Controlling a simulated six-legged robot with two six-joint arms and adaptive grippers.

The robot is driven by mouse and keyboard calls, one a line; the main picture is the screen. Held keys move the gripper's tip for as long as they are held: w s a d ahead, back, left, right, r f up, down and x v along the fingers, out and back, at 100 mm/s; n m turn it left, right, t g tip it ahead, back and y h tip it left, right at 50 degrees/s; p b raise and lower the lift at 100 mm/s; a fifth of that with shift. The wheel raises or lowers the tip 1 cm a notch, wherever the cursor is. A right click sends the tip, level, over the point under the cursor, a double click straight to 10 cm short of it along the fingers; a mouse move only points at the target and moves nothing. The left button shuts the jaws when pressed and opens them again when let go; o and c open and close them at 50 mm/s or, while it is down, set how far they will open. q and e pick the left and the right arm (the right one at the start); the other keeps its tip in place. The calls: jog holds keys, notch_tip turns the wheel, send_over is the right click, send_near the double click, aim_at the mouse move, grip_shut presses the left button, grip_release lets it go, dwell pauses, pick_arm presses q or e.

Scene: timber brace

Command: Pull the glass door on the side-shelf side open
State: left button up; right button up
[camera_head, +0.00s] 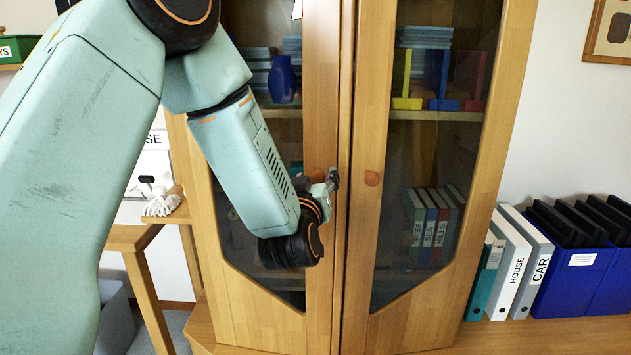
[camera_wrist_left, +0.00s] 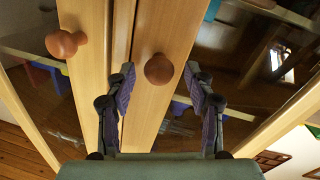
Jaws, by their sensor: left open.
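A wooden cabinet has two glass doors, and both look closed. The left glass door (camera_head: 321,70) is on the side of the small wooden side shelf (camera_head: 178,213). The right glass door (camera_head: 375,70) has a round wooden knob (camera_head: 372,178). My left gripper (camera_head: 331,183) is open at the left door's stile and partly covers its knob. In the left wrist view, the left door's knob (camera_wrist_left: 159,68) shows between the spread fingers of my left gripper (camera_wrist_left: 160,78), with gaps on both sides. The right door's knob (camera_wrist_left: 66,43) lies outside them. My right gripper is out of view.
Behind the glass are a blue vase (camera_head: 283,80), colored bookends (camera_head: 440,85) and binders (camera_head: 430,225). More binders (camera_head: 515,265) and a blue box (camera_head: 575,275) stand right of the cabinet. A white brush (camera_head: 161,205) lies on the side shelf at left.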

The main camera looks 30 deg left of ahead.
pick_arm(q)
jog(key=shift+w, duration=0.1)
jog(key=c, duration=0.5)
grip_shut()
